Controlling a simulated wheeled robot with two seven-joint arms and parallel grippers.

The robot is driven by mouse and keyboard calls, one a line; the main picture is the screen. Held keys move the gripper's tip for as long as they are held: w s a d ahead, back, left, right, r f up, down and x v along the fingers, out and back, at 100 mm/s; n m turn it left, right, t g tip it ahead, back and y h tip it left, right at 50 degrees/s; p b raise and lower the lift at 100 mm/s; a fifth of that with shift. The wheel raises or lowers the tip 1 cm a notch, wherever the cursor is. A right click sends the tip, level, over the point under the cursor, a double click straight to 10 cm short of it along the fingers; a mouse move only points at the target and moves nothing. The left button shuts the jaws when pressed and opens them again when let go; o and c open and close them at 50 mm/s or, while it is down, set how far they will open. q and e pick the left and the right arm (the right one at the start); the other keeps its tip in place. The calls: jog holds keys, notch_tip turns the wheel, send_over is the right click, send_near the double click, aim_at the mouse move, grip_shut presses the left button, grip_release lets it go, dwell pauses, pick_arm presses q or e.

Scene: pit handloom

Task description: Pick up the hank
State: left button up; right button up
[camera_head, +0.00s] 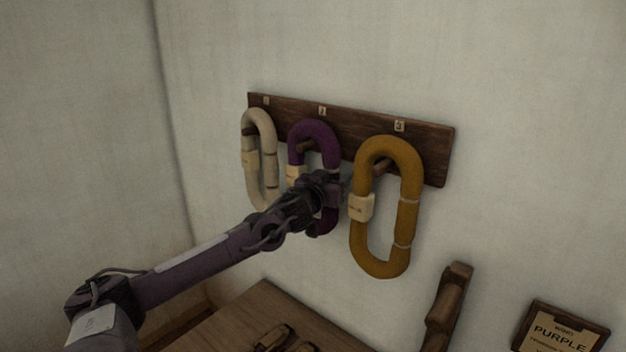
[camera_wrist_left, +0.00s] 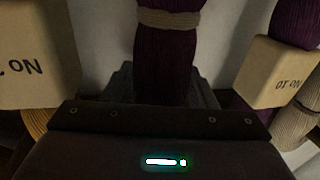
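The purple hank (camera_head: 313,132) hangs on the middle peg of a wall rack, between a cream hank (camera_head: 262,128) and a mustard hank (camera_head: 377,265). My left gripper (camera_head: 336,188) is at its right-hand strand, a little below mid-height. In the left wrist view a purple strand (camera_wrist_left: 166,65) with a tan tie runs down between my dark fingers, one on each side. Whether they press on it is hidden. The hank's paper tag (camera_wrist_left: 275,72) shows at right. My right gripper is not in view.
The wooden rack board (camera_head: 430,155) has numbered plates. The mustard hank hangs close to the right of my left gripper. A wooden bench (camera_head: 240,318) stands below. Free room lies left of the rack.

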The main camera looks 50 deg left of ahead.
pick_arm(q)
jog(key=c, duration=0.7)
jog(key=shift+r, duration=0.15)
